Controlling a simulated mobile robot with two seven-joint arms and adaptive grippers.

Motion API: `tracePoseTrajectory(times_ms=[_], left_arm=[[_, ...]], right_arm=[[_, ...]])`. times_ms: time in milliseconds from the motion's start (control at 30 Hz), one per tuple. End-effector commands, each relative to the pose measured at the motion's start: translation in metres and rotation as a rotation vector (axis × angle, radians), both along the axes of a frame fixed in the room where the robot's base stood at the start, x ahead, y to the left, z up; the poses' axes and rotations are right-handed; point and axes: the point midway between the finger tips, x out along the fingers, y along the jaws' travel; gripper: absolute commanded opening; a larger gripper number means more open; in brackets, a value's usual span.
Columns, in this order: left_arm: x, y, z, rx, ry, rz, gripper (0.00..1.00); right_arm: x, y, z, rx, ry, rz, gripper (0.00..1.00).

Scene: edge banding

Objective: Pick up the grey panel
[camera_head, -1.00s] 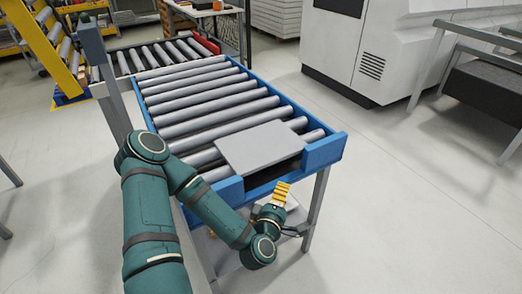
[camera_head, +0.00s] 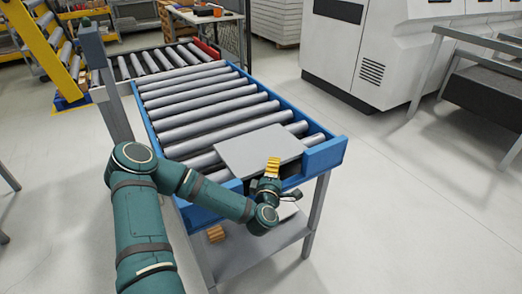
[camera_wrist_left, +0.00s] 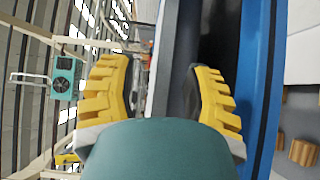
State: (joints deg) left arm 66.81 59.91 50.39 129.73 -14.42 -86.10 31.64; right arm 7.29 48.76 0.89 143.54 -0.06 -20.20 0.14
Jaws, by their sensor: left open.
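The grey panel (camera_head: 250,150) lies flat on the rollers at the near end of the blue-framed conveyor (camera_head: 322,157), over the gap in its end wall. My left gripper (camera_head: 272,168) is at the panel's near edge, its yellow fingers overlapping that edge in the head view. In the left wrist view the two ridged yellow fingers (camera_wrist_left: 160,90) stand wide apart, with a light grey strip between them that looks like the panel's edge. I cannot tell whether a finger touches the panel. My right gripper is not in view.
The conveyor's blue end wall rises on both sides of the gap. A lower shelf (camera_head: 240,255) under the conveyor holds small brown blocks (camera_head: 216,234). A white machine (camera_head: 375,55) stands at the back right.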

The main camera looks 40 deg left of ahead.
Motion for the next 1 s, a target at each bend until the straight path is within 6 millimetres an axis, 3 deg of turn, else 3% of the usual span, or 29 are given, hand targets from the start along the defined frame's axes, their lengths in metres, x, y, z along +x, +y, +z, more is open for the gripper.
tracePoseTrajectory(times_ms=[200, 533, 667, 700, 1000], left_arm=[[0.025, 0.014, -0.004, 0.001, 0.000, 0.001, 0.49], [0.030, 0.016, -0.004, 0.001, 0.002, 0.000, 0.52], [0.030, 0.016, -0.004, 0.001, 0.002, 0.000, 0.06], [0.030, 0.016, -0.004, 0.001, 0.002, 0.000, 0.00], [0.030, 0.016, -0.002, 0.004, -0.002, -0.001, 0.00]], right_arm=[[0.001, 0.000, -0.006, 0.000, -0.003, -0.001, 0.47], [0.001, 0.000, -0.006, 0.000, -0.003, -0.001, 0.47], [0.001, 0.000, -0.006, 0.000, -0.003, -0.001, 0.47], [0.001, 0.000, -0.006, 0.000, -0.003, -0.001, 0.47], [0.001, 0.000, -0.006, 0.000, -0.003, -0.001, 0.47]])
